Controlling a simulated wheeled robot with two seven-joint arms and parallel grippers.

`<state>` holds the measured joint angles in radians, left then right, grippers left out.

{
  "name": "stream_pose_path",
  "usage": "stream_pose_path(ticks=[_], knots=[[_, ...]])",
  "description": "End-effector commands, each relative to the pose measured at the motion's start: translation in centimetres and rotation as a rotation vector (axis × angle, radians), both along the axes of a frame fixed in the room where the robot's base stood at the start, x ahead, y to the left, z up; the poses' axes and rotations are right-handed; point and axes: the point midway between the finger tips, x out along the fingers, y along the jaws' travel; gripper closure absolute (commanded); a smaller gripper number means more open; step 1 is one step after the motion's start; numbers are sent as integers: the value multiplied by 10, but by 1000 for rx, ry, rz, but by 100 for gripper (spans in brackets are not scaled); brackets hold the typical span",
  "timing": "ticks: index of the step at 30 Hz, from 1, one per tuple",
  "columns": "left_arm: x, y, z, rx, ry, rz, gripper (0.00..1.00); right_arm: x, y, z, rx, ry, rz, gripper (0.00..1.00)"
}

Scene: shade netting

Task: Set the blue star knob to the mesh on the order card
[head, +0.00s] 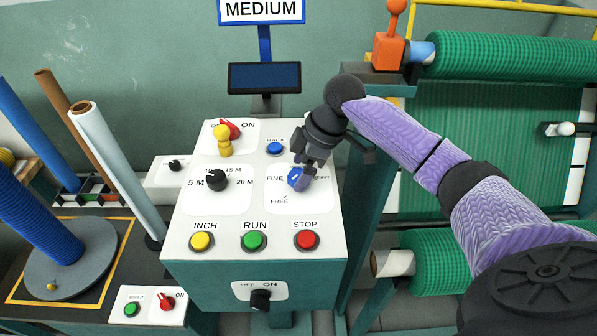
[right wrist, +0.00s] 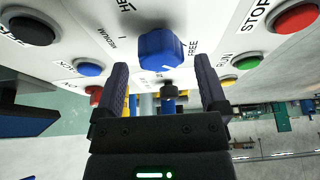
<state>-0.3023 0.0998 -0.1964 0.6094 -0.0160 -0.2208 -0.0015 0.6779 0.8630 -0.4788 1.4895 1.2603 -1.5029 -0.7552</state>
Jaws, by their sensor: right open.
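The blue star knob (head: 295,178) sits on the white console face, on a plate lettered FINE at left and FREE below. The order card (head: 261,10) above the console reads MEDIUM. My right gripper (head: 303,170) is over the knob and partly covers it and the lettering. In the right wrist view the knob (right wrist: 163,48) shows between the two open fingers, near their tips, with a gap on each side. I cannot tell which label the knob points to. My left gripper is not in view.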

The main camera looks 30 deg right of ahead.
Motion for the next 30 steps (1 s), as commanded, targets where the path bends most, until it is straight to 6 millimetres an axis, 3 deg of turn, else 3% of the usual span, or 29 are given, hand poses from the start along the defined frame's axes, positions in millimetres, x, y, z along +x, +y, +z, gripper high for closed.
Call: stream_pose_path(ticks=[3, 11, 24, 30], knots=[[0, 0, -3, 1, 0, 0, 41, 2, 4, -11, 0, 1, 0, 8], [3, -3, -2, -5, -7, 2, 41, 3, 4, -12, -1, 0, 1, 8], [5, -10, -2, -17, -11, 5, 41, 3, 4, -12, -1, 0, 1, 100], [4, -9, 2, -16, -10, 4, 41, 3, 4, -10, 0, 0, -14, 100]])
